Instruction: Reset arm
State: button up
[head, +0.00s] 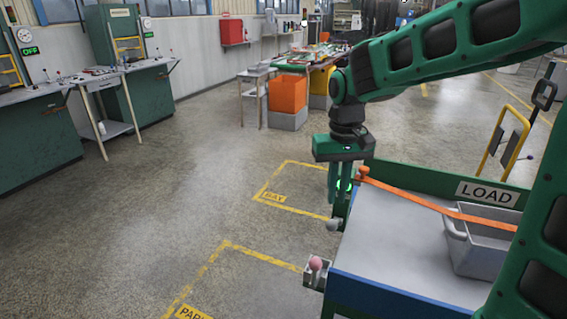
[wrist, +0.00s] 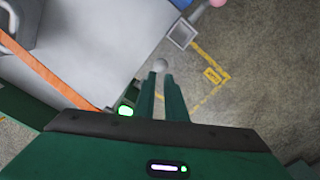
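My gripper (head: 338,222) points down at the far left corner of the LOAD cart. In the wrist view its two fingers (wrist: 160,80) stand nearly parallel with a narrow gap between them, and I see nothing clasped there. A grey ball (head: 333,225) shows by the fingertips; in the wrist view the ball (wrist: 160,65) appears just beyond the tips. Whether they touch it I cannot tell. My arm is bent, reaching from the right edge over the cart. No hanging hose shows clearly.
The cart's grey top (head: 400,235) carries a grey bin (head: 480,250), with an orange strap (head: 430,203) stretched above it. A pink ball (head: 315,263) sits at its near left corner. Green workbenches (head: 35,140) stand left and an orange bin (head: 287,95) behind. The floor left is clear.

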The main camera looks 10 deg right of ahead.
jog(key=s+d+m, duration=0.3)
jog(key=s+d, duration=0.9)
jog(key=d, duration=0.1)
jog(key=s+d+f+m, duration=0.1)
jog(key=s+d, duration=0.1)
jog(key=s, duration=0.4)
jog(key=s+d+f+m, duration=0.1)
jog(key=s+d, duration=0.1)
jog(key=s, duration=0.5)
jog(key=shift+d+f+m, duration=0.2)
jog(key=shift+f+m, duration=0.05)
jog(key=shift+m, duration=0.05)
jog(key=shift+w+f, duration=0.25)
jog(key=shift+w, duration=0.3)
